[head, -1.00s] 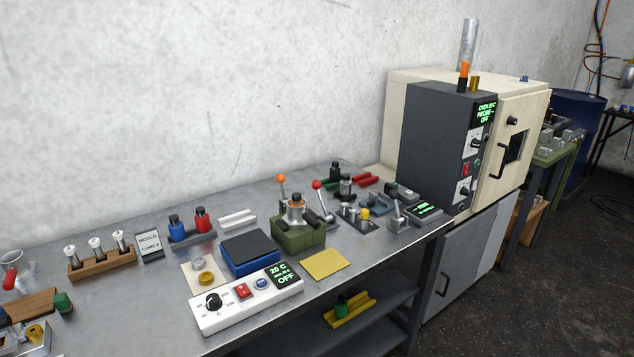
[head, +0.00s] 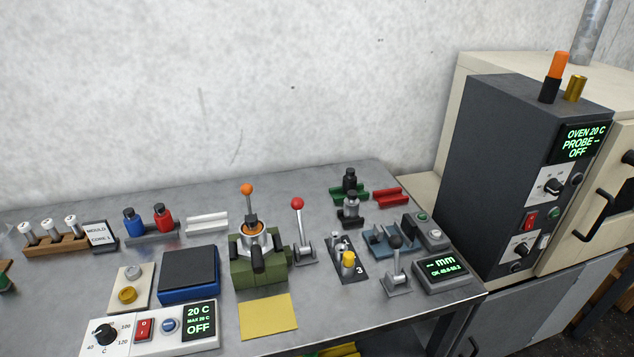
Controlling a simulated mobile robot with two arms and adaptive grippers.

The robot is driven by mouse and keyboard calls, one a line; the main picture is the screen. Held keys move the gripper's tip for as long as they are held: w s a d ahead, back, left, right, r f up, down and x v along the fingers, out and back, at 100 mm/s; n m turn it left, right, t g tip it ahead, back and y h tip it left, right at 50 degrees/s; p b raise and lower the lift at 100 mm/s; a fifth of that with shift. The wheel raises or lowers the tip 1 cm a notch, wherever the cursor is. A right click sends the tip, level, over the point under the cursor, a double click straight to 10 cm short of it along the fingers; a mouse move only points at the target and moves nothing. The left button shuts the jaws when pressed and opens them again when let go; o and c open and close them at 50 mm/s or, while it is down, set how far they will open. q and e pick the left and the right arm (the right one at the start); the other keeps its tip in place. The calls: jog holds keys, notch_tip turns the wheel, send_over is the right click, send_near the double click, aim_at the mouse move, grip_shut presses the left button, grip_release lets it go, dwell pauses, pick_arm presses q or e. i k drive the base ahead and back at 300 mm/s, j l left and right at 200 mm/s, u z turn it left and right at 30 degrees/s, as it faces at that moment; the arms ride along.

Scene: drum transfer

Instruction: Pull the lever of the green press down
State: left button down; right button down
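The green press (head: 258,272) stands near the middle of the bench, a green block with a metal cylindrical body, an orange-brown ring and a black handle-like part in front. A lever with an orange ball knob (head: 247,189) stands upright behind the metal body; its foot is hidden. Just to the right, a separate metal lever with a red ball knob (head: 297,203) stands upright on its own small grey base. Neither of my grippers is in view.
A blue hotplate (head: 188,270) and its white control box (head: 150,333) are on the left. A yellow mat (head: 267,317) lies in front of the press. Small fixtures and a black-knobbed lever (head: 395,243) stand to the right, with a grey oven cabinet (head: 500,170) beyond.

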aim_at(297, 203)
jog(key=i+l+u, duration=0.15)
jog(key=l, duration=0.3)
jog(key=i+l+u, duration=0.15)
jog(key=l, duration=0.35)
jog(key=l+u, duration=0.1)
jog(key=l, duration=0.35)
jog(key=i, duration=0.05)
